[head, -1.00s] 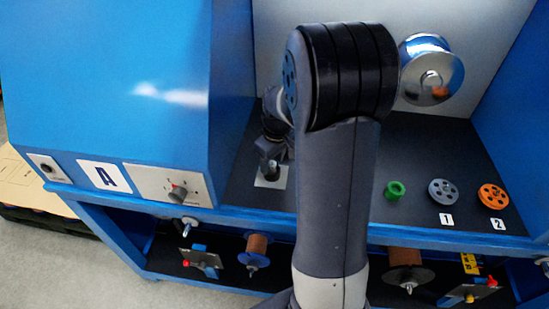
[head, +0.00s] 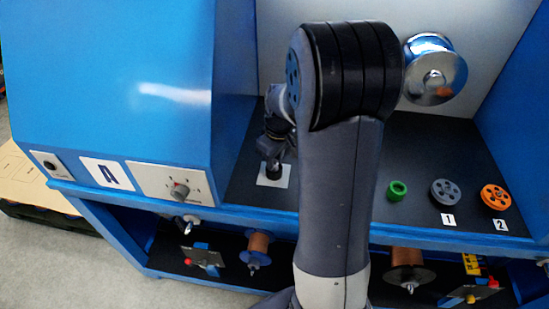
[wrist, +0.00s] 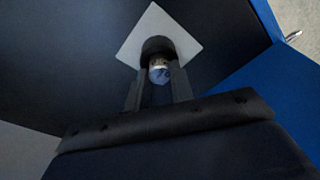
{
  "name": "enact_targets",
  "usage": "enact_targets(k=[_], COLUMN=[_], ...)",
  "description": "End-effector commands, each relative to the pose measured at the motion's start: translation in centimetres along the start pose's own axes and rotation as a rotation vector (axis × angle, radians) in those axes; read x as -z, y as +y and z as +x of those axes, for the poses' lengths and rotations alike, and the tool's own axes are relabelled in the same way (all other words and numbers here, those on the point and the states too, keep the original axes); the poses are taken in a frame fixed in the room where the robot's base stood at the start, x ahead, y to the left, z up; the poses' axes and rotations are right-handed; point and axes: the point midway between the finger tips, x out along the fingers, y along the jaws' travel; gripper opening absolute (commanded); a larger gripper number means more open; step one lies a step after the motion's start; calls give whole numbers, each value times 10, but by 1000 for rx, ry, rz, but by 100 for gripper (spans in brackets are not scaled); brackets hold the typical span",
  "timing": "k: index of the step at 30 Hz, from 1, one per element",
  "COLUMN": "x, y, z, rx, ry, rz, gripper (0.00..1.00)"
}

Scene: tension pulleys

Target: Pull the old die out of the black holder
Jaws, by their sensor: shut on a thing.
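The black holder (wrist: 158,45) stands on a white square plate (wrist: 187,42) in the wrist view. The old die (wrist: 159,73), small, round and grey-blue, sits between the two dark fingertips of my gripper (wrist: 158,80), right at the holder's near end. My gripper is shut on the die. I cannot tell whether the die is still inside the holder or clear of it. In the head view the white plate (head: 284,180) shows on the dark shelf, and my own arm covers much of the gripper.
On the dark shelf to the right lie a green ring (head: 397,190), a grey pulley (head: 445,192) and an orange pulley (head: 496,197). A shiny metal spool (head: 434,70) sticks out of the back wall. A blue housing (head: 110,80) stands close on the left.

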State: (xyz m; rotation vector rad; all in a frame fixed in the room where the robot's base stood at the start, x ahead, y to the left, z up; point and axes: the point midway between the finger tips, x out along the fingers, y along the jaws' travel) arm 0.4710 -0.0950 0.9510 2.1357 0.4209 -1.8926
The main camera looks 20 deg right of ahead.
Motion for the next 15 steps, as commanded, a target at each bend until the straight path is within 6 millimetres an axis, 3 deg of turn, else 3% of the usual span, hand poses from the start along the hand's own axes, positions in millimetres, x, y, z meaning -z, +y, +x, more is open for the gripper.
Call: enact_targets(k=[15], x=[2], y=[0], z=[-11], rx=[0], ry=[0], rz=[0], gripper=[0])
